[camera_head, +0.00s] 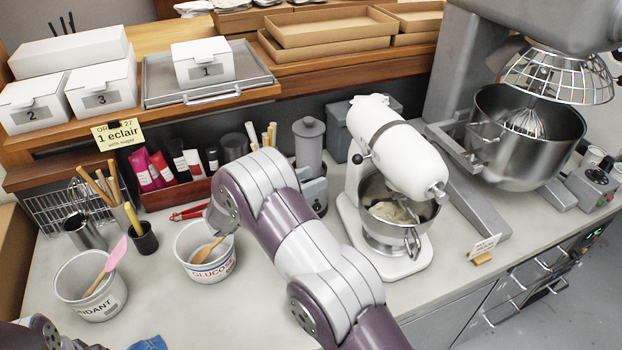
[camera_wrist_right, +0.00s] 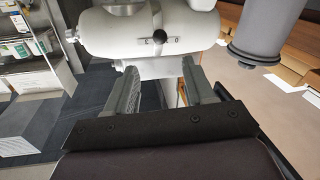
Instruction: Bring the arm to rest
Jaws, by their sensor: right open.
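My right arm (camera_head: 305,255), purple and white, comes in from the bottom of the head view and reaches up over the worktop between the glucose tub and the white stand mixer. Its far end bends down behind the arm links, so its fingers are not clear in that view. In the right wrist view my right gripper (camera_wrist_right: 160,95) shows two grey fingers spread apart with nothing between them. The white mixer (camera_wrist_right: 150,35) lies beyond the fingertips. Of my left arm only a small part (camera_head: 38,332) shows at the bottom left; its gripper does not show.
The white stand mixer (camera_head: 390,145) stands right of my arm, a grey canister (camera_head: 309,143) behind it. The glucose tub (camera_head: 205,265) and fondant tub (camera_head: 88,300) stand left, each with a utensil. A large steel mixer (camera_head: 520,120) is at right. The front worktop is partly clear.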

